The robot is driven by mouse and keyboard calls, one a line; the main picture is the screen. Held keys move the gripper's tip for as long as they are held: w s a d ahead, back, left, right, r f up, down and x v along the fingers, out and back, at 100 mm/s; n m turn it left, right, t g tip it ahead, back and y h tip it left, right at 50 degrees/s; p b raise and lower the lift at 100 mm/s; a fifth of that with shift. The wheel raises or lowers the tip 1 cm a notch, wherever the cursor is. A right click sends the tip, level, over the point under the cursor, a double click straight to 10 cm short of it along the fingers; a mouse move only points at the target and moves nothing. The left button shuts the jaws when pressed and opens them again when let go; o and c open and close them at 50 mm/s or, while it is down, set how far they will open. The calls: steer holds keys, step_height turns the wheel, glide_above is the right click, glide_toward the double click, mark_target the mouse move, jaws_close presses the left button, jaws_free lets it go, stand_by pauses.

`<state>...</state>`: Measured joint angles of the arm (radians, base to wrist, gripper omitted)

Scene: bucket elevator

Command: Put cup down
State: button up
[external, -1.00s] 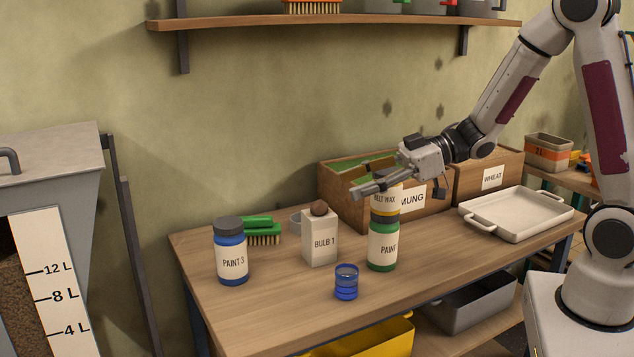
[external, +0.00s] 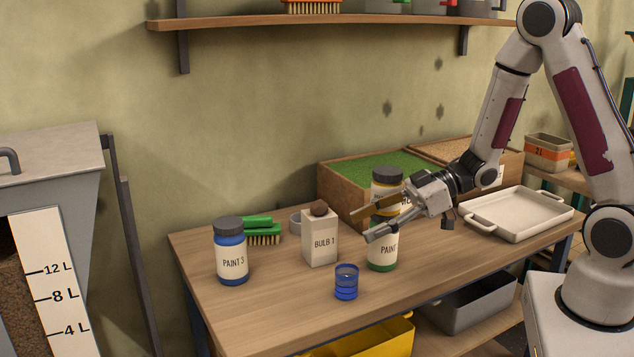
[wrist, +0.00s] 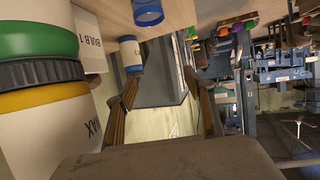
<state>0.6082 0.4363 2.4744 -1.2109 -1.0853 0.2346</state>
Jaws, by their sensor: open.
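The blue cup (external: 346,283) stands upright on the wooden workbench (external: 285,314), near its front edge. It also shows at the top of the wrist view (wrist: 148,12). My gripper (external: 371,222) is open and empty, with its two fingers spread. In the external view it appears up and right of the cup, in front of the stacked jars. In the wrist view the fingers (wrist: 164,118) have nothing between them, and the cup lies beyond them, clear of them.
A green paint jar (external: 383,255) with a wax jar (external: 387,183) stacked on it stands close by my gripper. A BULB 1 box (external: 320,241) and a blue PAINT 3 jar (external: 231,253) stand left. A white tray (external: 519,213) lies right; wooden crates stand behind.

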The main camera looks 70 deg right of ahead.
mark_target(347, 274)
steer(key=shift+f, duration=1.9)
steer(key=shift+f, duration=0.1)
steer(key=shift+f, duration=3.4)
steer(key=shift+w+a, duration=0.1)
steer(key=shift+x, duration=2.4)
steer(key=shift+c, duration=0.4)
steer(key=c, duration=1.1)
steer(key=shift+o, duration=0.2)
steer(key=shift+r, duration=0.15)
step_height(347, 274, up, 28)
